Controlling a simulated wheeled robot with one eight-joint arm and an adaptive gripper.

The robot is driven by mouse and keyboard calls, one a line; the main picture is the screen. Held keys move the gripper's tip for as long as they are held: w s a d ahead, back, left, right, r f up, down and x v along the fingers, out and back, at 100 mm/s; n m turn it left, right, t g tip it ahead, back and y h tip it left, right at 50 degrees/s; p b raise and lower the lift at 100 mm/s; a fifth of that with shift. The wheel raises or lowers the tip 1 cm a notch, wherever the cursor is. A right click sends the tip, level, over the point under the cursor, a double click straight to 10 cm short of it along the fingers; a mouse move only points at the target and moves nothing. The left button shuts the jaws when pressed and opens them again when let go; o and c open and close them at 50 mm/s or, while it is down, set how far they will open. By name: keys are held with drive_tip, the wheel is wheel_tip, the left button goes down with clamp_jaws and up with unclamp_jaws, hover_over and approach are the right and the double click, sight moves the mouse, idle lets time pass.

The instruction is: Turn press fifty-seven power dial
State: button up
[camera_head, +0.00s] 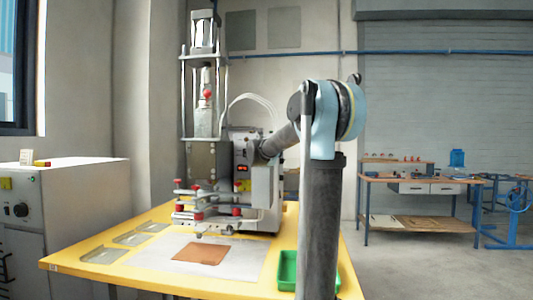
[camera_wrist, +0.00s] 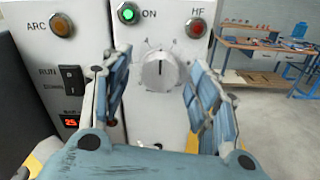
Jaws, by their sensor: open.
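The power dial (camera_wrist: 158,73) is a round, pale grey knob on the press's light front panel, in the middle of the wrist view. Its pointer line stands about straight up, with small marks around it and a letter A at upper left. My gripper (camera_wrist: 160,82) is open, with one blue-padded finger on each side of the dial. I see a gap between each finger and the knob; their depth relative to it is hard to tell. In the head view the press (camera_head: 207,160) stands on a yellow table, and my arm hides the dial.
Around the dial are a lit green ON lamp (camera_wrist: 128,13), a red HF lamp (camera_wrist: 196,28), an orange ARC lamp (camera_wrist: 62,25), a black rocker switch (camera_wrist: 72,79) and a red display (camera_wrist: 69,121). The yellow table (camera_head: 160,215) holds a brown sheet (camera_head: 201,254) and a green bin (camera_head: 287,271).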

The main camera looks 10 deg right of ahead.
drive_tip(key=shift+w+d, duration=0.15)
drive_tip(key=shift+w, duration=0.35)
drive_tip(key=c, duration=1.1)
drive_tip(key=shift+o, duration=0.2)
drive_tip(key=shift+m, duration=0.3)
drive_tip(key=shift+s+d+f+m, duration=0.1)
drive_tip(key=shift+m, duration=2.4)
drive_tip(key=shift+d+f+m, duration=0.1)
drive_tip(key=shift+m, duration=2.4)
